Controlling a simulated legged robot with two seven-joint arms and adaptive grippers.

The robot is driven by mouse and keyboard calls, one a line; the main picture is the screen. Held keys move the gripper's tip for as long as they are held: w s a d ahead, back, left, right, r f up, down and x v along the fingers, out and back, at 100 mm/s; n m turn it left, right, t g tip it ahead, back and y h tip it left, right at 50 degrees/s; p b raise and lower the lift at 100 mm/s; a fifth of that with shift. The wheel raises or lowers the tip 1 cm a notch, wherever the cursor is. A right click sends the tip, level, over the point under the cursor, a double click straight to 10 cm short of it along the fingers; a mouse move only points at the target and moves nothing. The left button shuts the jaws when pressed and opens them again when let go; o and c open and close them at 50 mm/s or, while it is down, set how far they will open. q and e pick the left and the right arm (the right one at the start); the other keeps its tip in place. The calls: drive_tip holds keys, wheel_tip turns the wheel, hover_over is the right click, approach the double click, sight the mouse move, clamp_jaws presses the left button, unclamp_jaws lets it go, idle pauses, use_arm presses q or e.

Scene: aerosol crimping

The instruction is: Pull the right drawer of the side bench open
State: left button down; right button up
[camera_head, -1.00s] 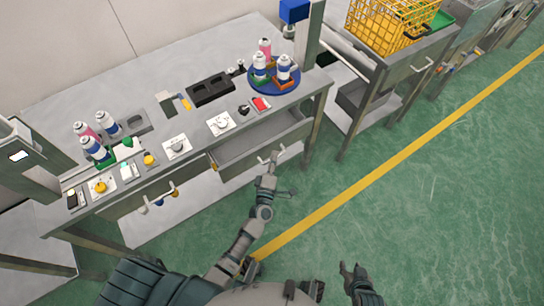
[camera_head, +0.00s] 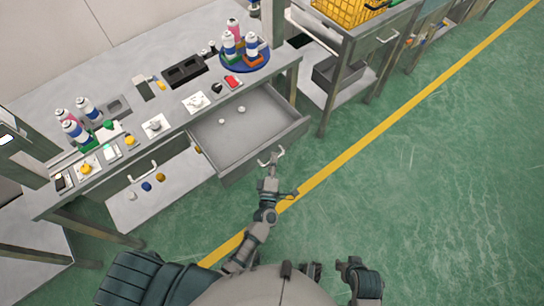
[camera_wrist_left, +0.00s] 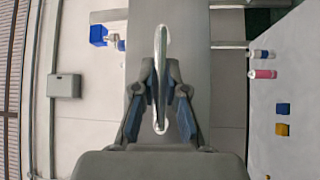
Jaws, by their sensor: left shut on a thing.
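The right drawer (camera_head: 228,151) of the side bench stands well pulled out, and its grey floor shows. Two small white round pieces (camera_head: 241,109) lie in it. My left gripper (camera_head: 273,165) is at the drawer's front and shut on its handle (camera_head: 265,158). In the left wrist view the pale bar handle (camera_wrist_left: 161,50) runs upright between the fingers of the left gripper (camera_wrist_left: 160,78). At the bottom right of the head view, part of my right arm shows away from the bench; its finger state cannot be made out.
The bench top (camera_head: 130,85) carries spray cans on a blue round tray (camera_head: 231,63), a dark block (camera_head: 185,69) and several small parts. A yellow crate (camera_head: 345,10) stands on another bench. Green floor at right is clear.

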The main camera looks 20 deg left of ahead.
use_arm(q)
drive_tip(key=c, duration=1.3)
unclamp_jaws()
drive_tip(key=shift+a+f, duration=0.3)
drive_tip(key=shift+a, duration=0.05)
drive_tip(key=shift+o, duration=0.5)
drive_tip(key=shift+r, duration=0.15)
use_arm(e)
drive_tip(key=shift+a+r, duration=0.1)
drive_tip(key=shift+a, duration=0.4)
drive_tip(key=shift+w, duration=0.1)
use_arm(q)
drive_tip(key=shift+s+d, duration=0.15)
drive_tip(key=shift+s, duration=0.15)
drive_tip(key=s+f, duration=0.1)
drive_tip(key=s, duration=1)
drive_tip(key=shift+d+f, duration=0.35)
drive_tip(key=shift+d, duration=0.1)
use_arm(e)
drive_tip(key=shift+d, duration=0.15)
use_arm(q)
drive_tip(key=shift+d, duration=0.1)
use_arm(e)
drive_tip(key=shift+d, duration=0.1)
